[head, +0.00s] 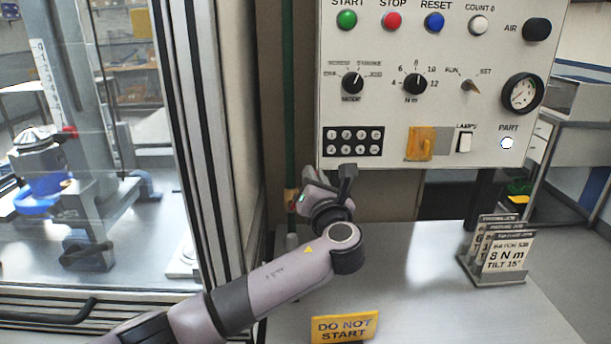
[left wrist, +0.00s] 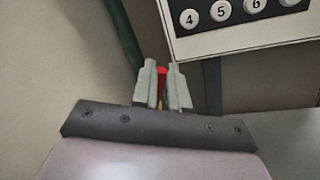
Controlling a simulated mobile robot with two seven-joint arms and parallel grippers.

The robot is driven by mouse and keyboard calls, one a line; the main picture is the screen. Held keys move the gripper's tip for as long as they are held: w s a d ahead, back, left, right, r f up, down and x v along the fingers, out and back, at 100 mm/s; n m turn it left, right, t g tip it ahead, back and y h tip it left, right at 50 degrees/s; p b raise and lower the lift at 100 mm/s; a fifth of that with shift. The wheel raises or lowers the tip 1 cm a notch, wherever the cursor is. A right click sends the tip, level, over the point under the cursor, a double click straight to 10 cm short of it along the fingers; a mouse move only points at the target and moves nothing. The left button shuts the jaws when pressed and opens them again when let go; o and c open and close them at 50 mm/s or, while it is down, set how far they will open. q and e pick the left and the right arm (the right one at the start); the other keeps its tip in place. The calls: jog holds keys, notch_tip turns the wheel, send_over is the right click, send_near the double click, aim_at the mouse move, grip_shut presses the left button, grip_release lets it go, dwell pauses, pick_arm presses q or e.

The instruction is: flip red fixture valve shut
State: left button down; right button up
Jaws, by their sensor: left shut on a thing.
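The red valve handle (left wrist: 161,76) shows as a short red strip between the two pale fingers of my left gripper (left wrist: 163,84) in the left wrist view. The fingers are shut on it, with a bit of brass colour below the red. In the head view the valve's brass-coloured body (head: 291,199) sits on the green vertical pipe (head: 288,110), just left of my left gripper (head: 302,197). The gripper hides most of the handle there, so I cannot tell its exact angle. My right gripper is in neither view.
A control panel (head: 385,115) with buttons, knobs and a gauge hangs just right of the pipe, close above my gripper. A glass-sided machine frame (head: 197,150) stands at left. On the bench are a yellow DO NOT START sign (head: 344,328) and a card holder (head: 490,270).

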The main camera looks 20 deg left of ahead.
pick_arm(q)
jog(key=shift+w+d+f+m, duration=0.1)
jog(key=shift+d+f+m, duration=0.4)
jog(key=shift+m, duration=0.3)
jog(key=c, duration=1.1)
grip_release()
jog(key=shift+c, duration=0.2)
jog(key=shift+r, duration=0.1)
jog(key=v, duration=0.7)
jog(key=shift+b, duration=0.35)
